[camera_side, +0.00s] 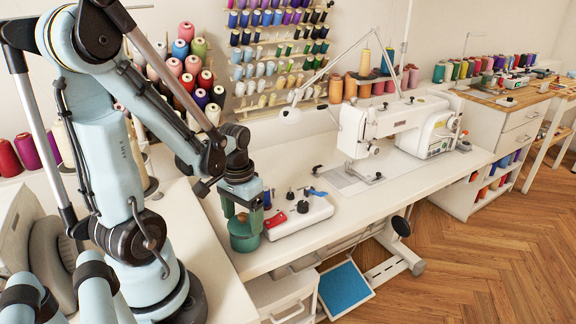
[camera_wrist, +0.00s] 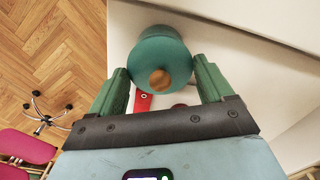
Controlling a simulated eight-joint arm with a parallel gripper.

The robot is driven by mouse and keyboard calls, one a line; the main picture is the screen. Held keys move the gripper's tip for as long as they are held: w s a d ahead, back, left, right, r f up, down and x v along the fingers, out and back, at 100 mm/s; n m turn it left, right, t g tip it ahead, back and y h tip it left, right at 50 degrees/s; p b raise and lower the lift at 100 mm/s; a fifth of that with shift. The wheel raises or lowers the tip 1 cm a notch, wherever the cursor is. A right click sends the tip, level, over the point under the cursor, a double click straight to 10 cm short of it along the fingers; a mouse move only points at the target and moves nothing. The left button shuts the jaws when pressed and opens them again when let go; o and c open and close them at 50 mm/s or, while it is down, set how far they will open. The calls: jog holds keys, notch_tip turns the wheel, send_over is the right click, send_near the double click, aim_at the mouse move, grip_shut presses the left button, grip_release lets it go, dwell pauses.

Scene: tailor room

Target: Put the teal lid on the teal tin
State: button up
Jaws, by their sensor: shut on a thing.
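The round teal lid (camera_wrist: 158,55) with a wooden knob shows in the wrist view between the green fingers of my gripper (camera_wrist: 160,88). My gripper is shut on the lid, with one finger at each side. In the side view my gripper (camera_side: 243,208) points down at the left end of the white table. The teal tin (camera_side: 245,242) stands upright directly below it, and the lid is at its top. The fingers partly hide the place where lid and tin meet, so I cannot tell whether the lid is fully seated.
A white box (camera_side: 312,219) with a red piece (camera_side: 275,220), dark knobs and a blue clip lies close to the right of the tin. A sewing machine (camera_side: 395,130) stands further right. The table's front edge is near the tin.

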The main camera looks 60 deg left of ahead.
aim_at(243, 215)
jog(key=shift+f, duration=0.7)
dwell(0.6)
jog(key=o, duration=0.8)
jog(key=shift+c, duration=0.2)
jog(key=shift+r, duration=5.55)
jog(key=w+d+r+m+t, duration=0.2)
jog(key=w+d+m+t, duration=0.2)
jog(key=d, duration=0.9)
jog(key=w+t, duration=0.3)
jog(key=shift+w+m, duration=0.2)
jog(key=shift+m, duration=0.2)
